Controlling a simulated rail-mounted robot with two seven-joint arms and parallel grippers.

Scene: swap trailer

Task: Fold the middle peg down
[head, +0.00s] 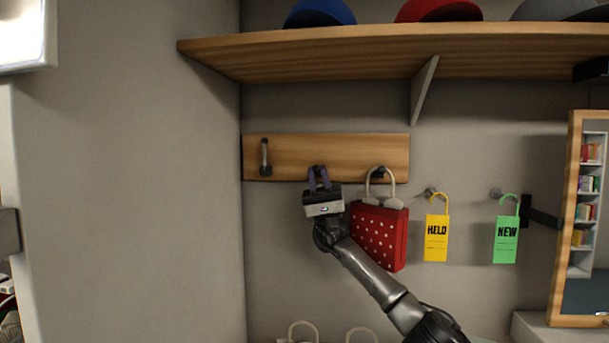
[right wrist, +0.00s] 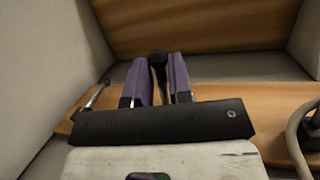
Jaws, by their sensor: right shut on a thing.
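The middle peg (right wrist: 157,62) is dark with a rounded end and shows between the purple fingers of my right gripper (right wrist: 159,78) in the right wrist view. My right gripper (head: 319,178) is shut on this peg in the head view, coming from below and in front. The fingers hide most of the peg, so its exact tilt cannot be told. My left gripper is not in view.
A red dotted bag (head: 378,238) hangs from the right peg, close beside my right gripper. The left peg (head: 264,157) is bare and lies upright along the rail. A yellow tag (head: 436,238) and a green tag (head: 506,240) hang farther right. A shelf (head: 380,50) with caps is above.

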